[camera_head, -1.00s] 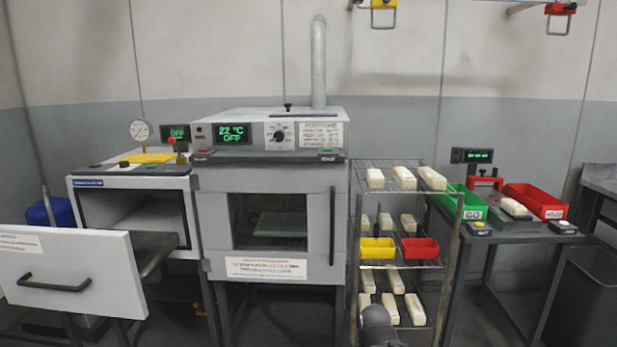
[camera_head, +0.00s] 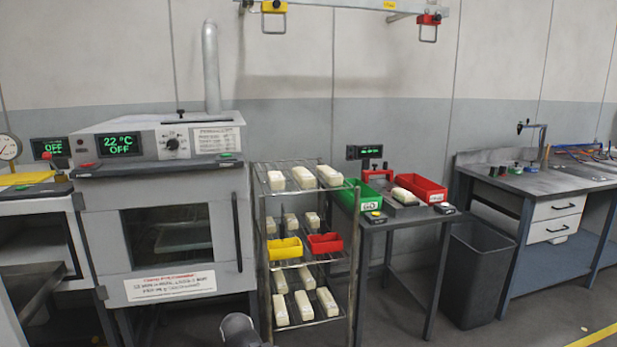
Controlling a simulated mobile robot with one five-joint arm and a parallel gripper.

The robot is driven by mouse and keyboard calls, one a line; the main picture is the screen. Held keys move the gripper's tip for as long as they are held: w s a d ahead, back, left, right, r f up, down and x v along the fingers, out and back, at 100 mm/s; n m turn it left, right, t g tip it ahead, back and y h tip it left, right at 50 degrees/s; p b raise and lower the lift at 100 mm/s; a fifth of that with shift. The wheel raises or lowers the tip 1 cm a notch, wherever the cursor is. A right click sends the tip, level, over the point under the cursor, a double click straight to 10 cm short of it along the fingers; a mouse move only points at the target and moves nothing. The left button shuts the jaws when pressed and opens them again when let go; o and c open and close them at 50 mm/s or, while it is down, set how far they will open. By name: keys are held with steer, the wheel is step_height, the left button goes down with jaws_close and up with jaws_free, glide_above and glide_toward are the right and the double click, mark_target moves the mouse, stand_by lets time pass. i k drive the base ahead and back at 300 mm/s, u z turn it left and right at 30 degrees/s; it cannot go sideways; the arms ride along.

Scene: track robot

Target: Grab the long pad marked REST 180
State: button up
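Several pale, cream-coloured pads lie on the wire rack, and I cannot read a REST 180 mark on any of them. On the top shelf are three pads, among them a long right one (camera_head: 329,176), a middle one (camera_head: 303,178) and a left one (camera_head: 276,181). Smaller pads stand on the middle shelf, including a right one (camera_head: 312,220). Long pads lie on the low shelf, including a left one (camera_head: 281,310), a middle one (camera_head: 304,305) and a right one (camera_head: 327,301). Another pad (camera_head: 405,196) lies on the side table. My gripper is not in view; only a grey part of my arm shows at the bottom.
Right are the side table (camera_head: 440,217) with green and red bins, a dark waste bin (camera_head: 475,275) and a workbench (camera_head: 520,187).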

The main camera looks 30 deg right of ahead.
mark_target(303, 176)
steer(key=z, duration=0.2)
steer(key=i, duration=0.95)
steer(key=u, duration=0.3)
